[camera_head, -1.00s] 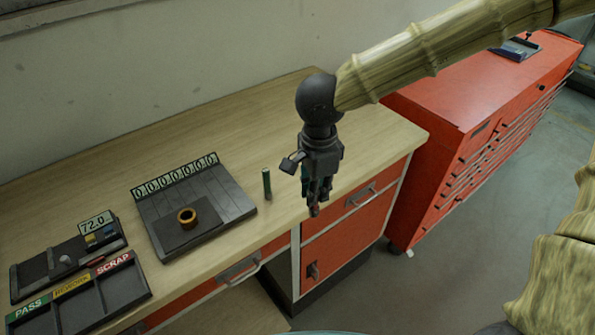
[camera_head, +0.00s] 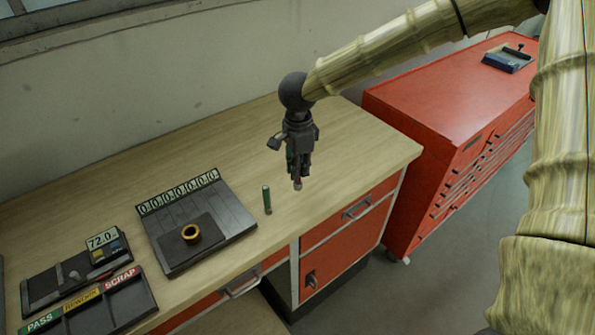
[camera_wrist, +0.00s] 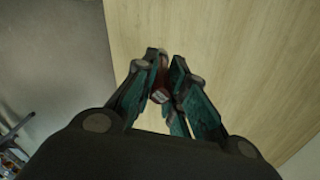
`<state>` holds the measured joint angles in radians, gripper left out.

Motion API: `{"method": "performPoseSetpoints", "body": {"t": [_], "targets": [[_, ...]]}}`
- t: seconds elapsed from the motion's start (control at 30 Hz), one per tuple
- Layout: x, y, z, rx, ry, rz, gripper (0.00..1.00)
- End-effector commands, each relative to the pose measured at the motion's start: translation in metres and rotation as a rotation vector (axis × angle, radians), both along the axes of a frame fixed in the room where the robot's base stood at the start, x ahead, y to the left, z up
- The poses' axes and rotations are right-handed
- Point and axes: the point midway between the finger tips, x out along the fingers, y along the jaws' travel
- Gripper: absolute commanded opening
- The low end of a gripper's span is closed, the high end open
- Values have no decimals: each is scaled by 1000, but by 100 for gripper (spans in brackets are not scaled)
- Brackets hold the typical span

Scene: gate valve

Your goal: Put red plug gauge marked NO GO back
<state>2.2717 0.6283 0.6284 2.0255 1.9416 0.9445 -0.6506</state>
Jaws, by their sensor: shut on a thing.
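My gripper (camera_head: 298,178) is shut on the red plug gauge, and it hangs above the wooden bench right of the green gauge. In the wrist view the red plug gauge (camera_wrist: 160,92) shows between the fingertips, with a pale mark on it that is too small to read. In the head view the fingers hide most of it; a greyish tip (camera_head: 298,186) points down below them. A green plug gauge (camera_head: 267,199) stands upright on the bench, to the left of my gripper and apart from it.
A dark tray with a row of number tiles (camera_head: 225,208) holds a brass ring (camera_head: 191,233). A gauge stand reading 72.0 (camera_head: 50,288) and a PASS, REWORK, SCRAP tray (camera_head: 130,300) lie at left. A red tool cabinet (camera_head: 430,110) stands at right. The bench (camera_head: 350,150) is clear behind my gripper.

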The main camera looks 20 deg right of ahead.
Motion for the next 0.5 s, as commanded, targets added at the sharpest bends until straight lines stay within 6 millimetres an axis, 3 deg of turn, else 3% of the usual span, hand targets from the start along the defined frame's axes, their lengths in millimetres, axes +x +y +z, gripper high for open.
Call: {"method": "performPoseSetpoints", "body": {"t": [0.13, 0.33, 0.5], "targets": [[10, -1, 0, -1, 0, 0, 0], [8, -1, -26, -1, 3, 2, 0], [8, -1, -36, -1, -1, 1, 0]]}}
